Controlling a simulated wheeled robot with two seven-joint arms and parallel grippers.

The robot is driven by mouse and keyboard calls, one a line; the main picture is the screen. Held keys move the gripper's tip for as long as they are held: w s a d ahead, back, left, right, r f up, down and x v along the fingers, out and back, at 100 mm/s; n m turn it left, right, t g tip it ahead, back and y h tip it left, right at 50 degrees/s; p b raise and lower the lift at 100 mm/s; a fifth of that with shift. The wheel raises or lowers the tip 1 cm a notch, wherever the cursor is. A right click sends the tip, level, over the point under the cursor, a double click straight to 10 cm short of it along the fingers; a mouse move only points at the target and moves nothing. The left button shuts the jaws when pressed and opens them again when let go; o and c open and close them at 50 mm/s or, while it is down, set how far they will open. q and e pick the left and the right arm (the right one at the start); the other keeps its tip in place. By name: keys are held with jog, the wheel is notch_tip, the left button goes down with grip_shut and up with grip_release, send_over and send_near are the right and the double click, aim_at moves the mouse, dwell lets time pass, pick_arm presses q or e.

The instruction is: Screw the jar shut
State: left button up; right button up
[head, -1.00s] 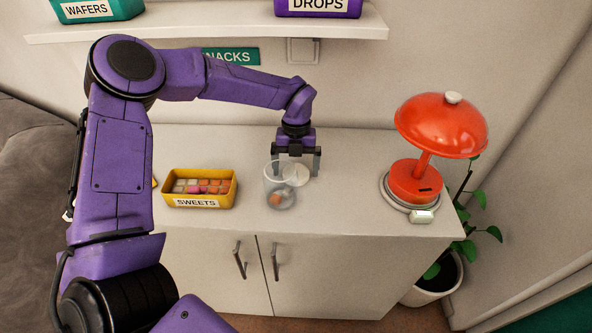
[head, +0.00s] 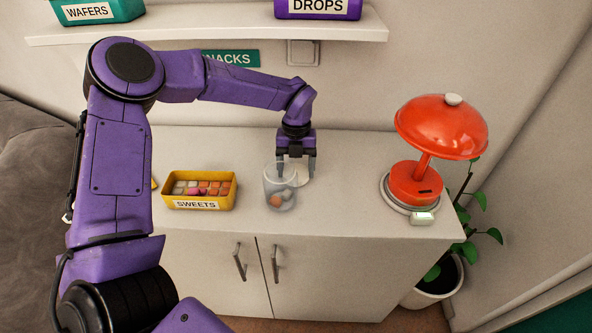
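The clear jar (head: 279,191) stands upright and open on the white cabinet top, with a few round sweets in its bottom. The white round lid (head: 302,175) lies just behind it and to the right, partly hidden by the jar. My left gripper (head: 297,172) points down over the lid. Its right finger meets the lid's right edge, and its left finger is partly hidden behind the jar's rim; it looks shut on the lid. My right gripper is not in view.
A yellow sweets box (head: 198,203) stands left of the jar. A red lamp (head: 418,180) stands at the right end, with a small pale object (head: 422,217) in front of it. The cabinet top (head: 345,200) between jar and lamp is clear. A shelf (head: 215,31) hangs above.

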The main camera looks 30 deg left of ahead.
pick_arm(q)
jog(key=shift+r, duration=0.4)
notch_tip(320, 180, up, 2)
jog(key=shift+w+d+r+b, duration=0.1)
jog(key=shift+b, duration=0.45)
jog(key=w+d+b, duration=0.1)
jog(key=w+d, duration=0.2)
jog(key=d, duration=0.1)
jog(key=w+d+b, duration=0.1)
jog(key=w+d, duration=0.3)
jog(key=d, duration=0.1)
jog(key=w+d, duration=0.4)
jog(key=shift+w+d+b, duration=0.1)
jog(key=shift+d+b, duration=0.3)
